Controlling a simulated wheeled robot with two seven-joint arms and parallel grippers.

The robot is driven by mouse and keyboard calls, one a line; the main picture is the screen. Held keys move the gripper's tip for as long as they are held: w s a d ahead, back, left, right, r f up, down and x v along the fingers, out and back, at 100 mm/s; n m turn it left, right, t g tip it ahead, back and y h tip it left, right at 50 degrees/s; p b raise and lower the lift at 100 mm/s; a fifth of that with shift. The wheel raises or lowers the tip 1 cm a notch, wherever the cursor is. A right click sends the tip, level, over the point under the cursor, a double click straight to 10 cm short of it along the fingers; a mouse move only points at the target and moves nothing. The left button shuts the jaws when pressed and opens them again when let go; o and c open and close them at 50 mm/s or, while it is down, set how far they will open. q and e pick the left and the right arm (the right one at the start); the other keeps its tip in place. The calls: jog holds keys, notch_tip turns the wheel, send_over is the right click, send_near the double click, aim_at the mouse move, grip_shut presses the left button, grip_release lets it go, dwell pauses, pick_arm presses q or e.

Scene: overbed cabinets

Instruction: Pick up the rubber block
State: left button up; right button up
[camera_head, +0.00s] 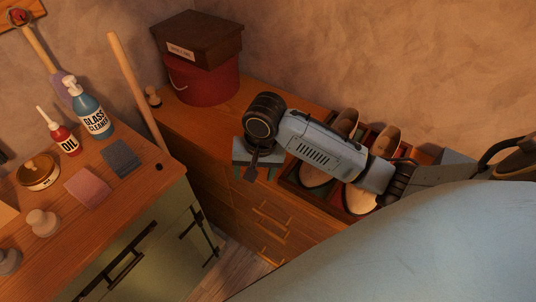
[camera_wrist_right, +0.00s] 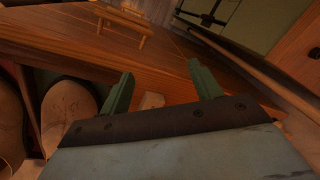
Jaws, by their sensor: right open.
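A small pale pinkish block (camera_wrist_right: 152,101) shows between my right gripper's fingers in the right wrist view, partly hidden by the gripper's dark front edge. It looks like the rubber block, but I cannot be sure. My right gripper (camera_wrist_right: 164,82) is open, with its two green fingers apart and no contact with the block visible. In the head view my right gripper (camera_head: 253,176) is over the low wooden cabinet, beside the shoe tray; the small block is not visible there. My left gripper is not in view.
The shoe tray (camera_head: 291,184) holds several shoes right of the gripper. A dark red lidded box (camera_head: 205,85) stands at the back. The left cabinet carries a pink slab (camera_head: 87,186), a dark grey slab (camera_head: 122,158), bottles and a tin. Wooden drawer handles (camera_head: 271,212) project from the front.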

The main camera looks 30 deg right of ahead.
jog(key=w+d+r+m+g+h, duration=0.1)
jog(key=w+d+r+m, duration=0.6)
jog(key=d+r, duration=0.1)
jog(key=f, duration=0.2)
jog(key=f+b, duration=0.1)
jog(key=f, duration=0.5)
jog(key=shift+w+d+b, duration=0.3)
notch_tip(320, 180, down, 5)
jog(key=shift+d+f+b, duration=0.15)
jog(key=shift+b, duration=0.55)
jog(key=shift+c, duration=0.6)
jog(key=c, duration=1)
